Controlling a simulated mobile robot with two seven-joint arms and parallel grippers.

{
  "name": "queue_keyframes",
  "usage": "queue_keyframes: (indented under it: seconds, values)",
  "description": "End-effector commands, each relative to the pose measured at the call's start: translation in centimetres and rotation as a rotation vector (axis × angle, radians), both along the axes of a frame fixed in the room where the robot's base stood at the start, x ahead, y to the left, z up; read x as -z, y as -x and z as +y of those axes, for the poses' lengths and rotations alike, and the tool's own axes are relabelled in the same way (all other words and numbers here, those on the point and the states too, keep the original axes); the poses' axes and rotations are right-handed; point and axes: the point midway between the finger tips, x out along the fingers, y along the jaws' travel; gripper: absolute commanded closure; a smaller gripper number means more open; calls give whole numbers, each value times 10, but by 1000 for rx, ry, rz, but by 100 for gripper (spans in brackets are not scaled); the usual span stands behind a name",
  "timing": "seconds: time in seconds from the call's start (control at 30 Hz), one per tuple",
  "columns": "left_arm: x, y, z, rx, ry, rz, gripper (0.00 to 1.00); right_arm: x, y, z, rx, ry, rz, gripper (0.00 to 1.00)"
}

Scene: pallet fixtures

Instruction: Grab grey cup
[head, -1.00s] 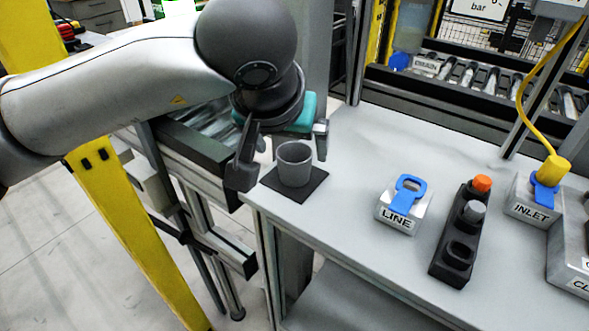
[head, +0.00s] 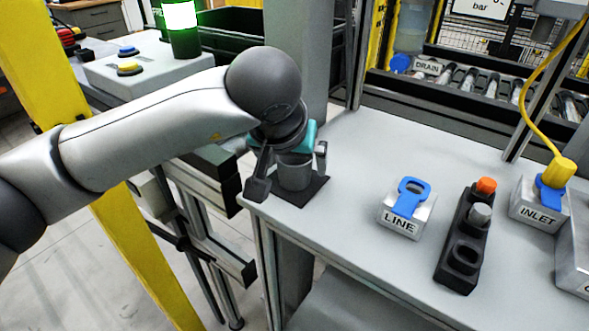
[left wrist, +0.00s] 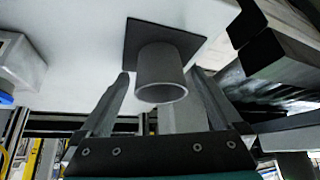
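The grey cup (head: 294,172) stands upright on a dark square mat (head: 309,192) at the near left corner of the grey table. My left gripper (head: 290,172) is open, with one finger on each side of the cup in the head view. In the left wrist view the cup (left wrist: 160,75) appears just beyond the fingertips and between their lines, and the open gripper (left wrist: 160,82) shows no clear contact with it. My right gripper is not in view.
On the table stand a LINE block (head: 407,208) with a blue tag, a black holder (head: 464,240) with an orange-topped piece and a grey piece, and an INLET block (head: 540,203) with a yellow plug. Clear tabletop lies between mat and LINE block.

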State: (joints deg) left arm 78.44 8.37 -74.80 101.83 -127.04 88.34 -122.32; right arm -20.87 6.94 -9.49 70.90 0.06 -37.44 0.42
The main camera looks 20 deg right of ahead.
Motion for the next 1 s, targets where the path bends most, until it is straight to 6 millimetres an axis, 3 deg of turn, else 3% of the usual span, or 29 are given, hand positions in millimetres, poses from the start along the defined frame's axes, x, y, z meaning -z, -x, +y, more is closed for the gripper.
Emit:
queue_keyframes:
  seconds: [0.07,0.7,1.0]
  values:
    - [0,0,0,0,0,0,10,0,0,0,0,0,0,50]
    - [-1,0,0,-1,0,0,81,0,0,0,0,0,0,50]
    - [-3,0,0,-1,0,-1,81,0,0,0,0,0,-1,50]
